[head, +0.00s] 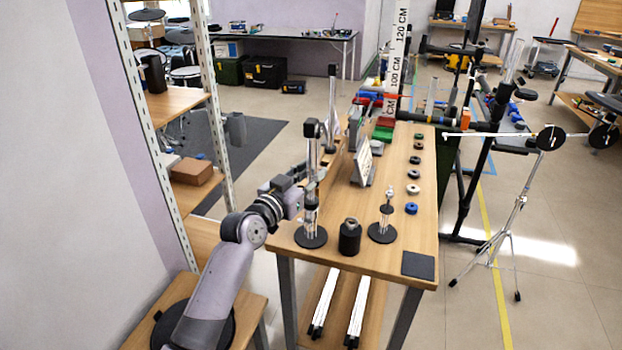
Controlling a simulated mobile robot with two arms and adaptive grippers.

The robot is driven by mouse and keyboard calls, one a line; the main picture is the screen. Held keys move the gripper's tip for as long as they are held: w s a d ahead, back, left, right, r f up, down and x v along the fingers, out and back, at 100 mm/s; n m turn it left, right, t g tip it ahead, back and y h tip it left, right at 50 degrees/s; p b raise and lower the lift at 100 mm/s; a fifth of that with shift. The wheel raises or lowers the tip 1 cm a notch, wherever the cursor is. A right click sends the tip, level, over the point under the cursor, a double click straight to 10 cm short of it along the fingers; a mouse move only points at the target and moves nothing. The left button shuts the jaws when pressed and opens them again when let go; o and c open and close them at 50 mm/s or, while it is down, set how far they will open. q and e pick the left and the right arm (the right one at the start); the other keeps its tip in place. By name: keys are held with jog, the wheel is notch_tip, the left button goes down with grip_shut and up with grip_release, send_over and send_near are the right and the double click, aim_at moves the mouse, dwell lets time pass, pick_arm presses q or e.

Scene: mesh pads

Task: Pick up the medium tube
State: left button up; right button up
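A tube-like upright (311,220) stands on a black round base at the table's near left corner. A shorter clear upright (386,217) with a dark disc stands on another black base to its right. I cannot tell for sure which is the medium tube. My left gripper (308,200) is at the left upright, partly covering it. Its fingers are too small and overlapped to show whether they are open or shut on it. My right gripper is out of view.
A black cylinder (349,238) stands between the two bases. A row of small discs and rings, including a blue ring (411,208), runs along the table's right side. A dark square pad (418,264) lies at the near right corner. A shelf post (215,110) rises left.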

pick_arm(q)
grip_shut()
jog(key=shift+r, duration=0.15)
dwell(0.4)
notch_tip(320, 180, up, 20)
send_over(310, 120)
jog(key=shift+s, duration=0.1)
dwell(0.5)
jog(key=shift+p, duration=0.3)
jog(key=shift+p, duration=0.4)
